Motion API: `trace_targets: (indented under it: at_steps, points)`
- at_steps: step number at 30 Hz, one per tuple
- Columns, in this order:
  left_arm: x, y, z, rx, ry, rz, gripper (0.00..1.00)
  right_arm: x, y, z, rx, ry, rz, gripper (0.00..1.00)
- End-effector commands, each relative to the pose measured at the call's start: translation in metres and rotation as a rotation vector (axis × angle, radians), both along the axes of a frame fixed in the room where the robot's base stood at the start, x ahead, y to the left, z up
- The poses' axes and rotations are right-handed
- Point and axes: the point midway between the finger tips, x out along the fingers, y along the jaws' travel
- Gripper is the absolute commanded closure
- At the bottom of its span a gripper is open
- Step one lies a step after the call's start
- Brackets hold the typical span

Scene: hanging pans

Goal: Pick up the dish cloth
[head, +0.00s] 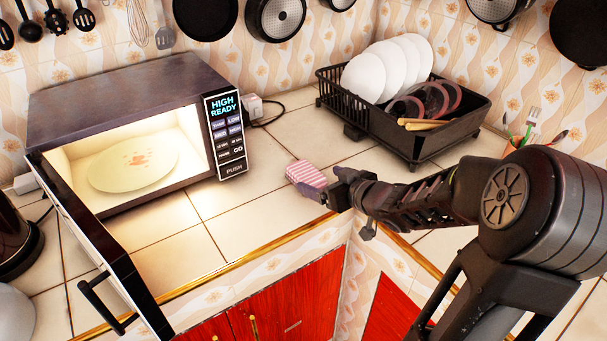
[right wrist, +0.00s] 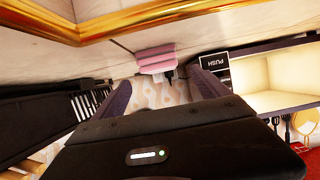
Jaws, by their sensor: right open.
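The dish cloth (head: 304,172) is a small folded cloth with pink and white stripes. It lies on the tiled counter in the head view, near the inner corner between the microwave and the dish rack. In the right wrist view, which is turned over, the cloth (right wrist: 155,58) shows ahead of the two fingers, roughly midway between them. My right gripper (head: 326,184) is open and empty, low over the counter at the near right side of the cloth. Its fingers also show in the right wrist view (right wrist: 159,78). Whether a finger touches the cloth is unclear. My left gripper is out of view.
A lit microwave (head: 125,85) stands at the left with its door (head: 100,255) open and a plate (head: 133,163) inside. A black dish rack (head: 435,140) with plates is behind my right arm. A gold-trimmed counter edge (head: 265,240) runs in front. Pans hang above.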

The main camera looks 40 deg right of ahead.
Motion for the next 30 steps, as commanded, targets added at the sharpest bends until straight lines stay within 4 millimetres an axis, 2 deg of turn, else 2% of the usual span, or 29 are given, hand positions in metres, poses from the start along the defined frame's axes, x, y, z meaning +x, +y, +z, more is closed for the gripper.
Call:
trace_targets:
  at_steps: [4, 10, 21, 30]
  points:
    - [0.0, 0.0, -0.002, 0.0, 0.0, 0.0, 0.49, 0.005, 0.0, -0.004, 0.001, 0.001, 0.002, 0.15]
    - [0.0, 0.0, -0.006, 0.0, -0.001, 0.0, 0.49, 0.023, 0.0, -0.011, 0.001, 0.001, 0.001, 0.15]
    - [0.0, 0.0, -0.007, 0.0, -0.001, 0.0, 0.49, 0.028, 0.0, -0.012, 0.0, 0.0, 0.001, 0.15]
    - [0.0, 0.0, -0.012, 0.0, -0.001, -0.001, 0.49, 0.064, 0.0, -0.029, 0.001, 0.0, 0.002, 0.15]
